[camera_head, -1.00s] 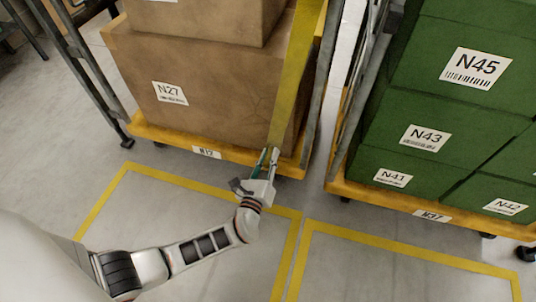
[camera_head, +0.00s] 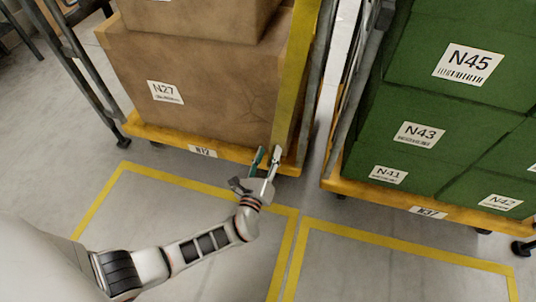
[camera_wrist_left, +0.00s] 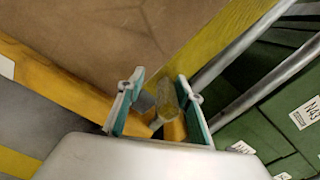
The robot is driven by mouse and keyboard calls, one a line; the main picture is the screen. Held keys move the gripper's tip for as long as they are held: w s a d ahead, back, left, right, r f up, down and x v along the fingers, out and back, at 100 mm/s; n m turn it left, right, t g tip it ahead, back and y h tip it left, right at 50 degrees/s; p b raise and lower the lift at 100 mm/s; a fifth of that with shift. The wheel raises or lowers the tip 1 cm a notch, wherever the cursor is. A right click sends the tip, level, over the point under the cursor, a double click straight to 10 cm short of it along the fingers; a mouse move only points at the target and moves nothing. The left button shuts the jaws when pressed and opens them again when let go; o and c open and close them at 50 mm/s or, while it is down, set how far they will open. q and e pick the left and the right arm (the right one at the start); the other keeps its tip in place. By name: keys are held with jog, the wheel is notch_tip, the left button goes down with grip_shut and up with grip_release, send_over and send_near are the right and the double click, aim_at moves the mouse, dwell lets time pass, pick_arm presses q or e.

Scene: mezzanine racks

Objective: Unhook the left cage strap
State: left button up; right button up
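The yellow cage strap (camera_head: 296,70) runs down the right front of the left cage, over the cardboard boxes, to the orange base. My left gripper (camera_head: 267,156) is at the strap's lower end, by the base's front edge. In the left wrist view its two teal-lined fingers (camera_wrist_left: 158,100) are apart. A short yellowish strap end (camera_wrist_left: 167,97) shows between them, with a grey metal piece beside it. I cannot tell whether either finger touches it. The strap's broad band (camera_wrist_left: 225,38) rises beyond toward the upper right. My right gripper is not in view.
The cage holds a large cardboard box marked N27 (camera_head: 190,85) on an orange base (camera_head: 228,151). A second cage with green boxes (camera_head: 425,100) stands to the right across a narrow gap. Yellow lines mark the open grey floor (camera_head: 180,215) in front.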

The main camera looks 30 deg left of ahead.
pick_arm(q)
jog(key=shift+s, duration=0.1)
notch_tip(320, 180, up, 10)
dwell(0.6)
jog(key=shift+r, duration=0.1)
dwell(0.3)
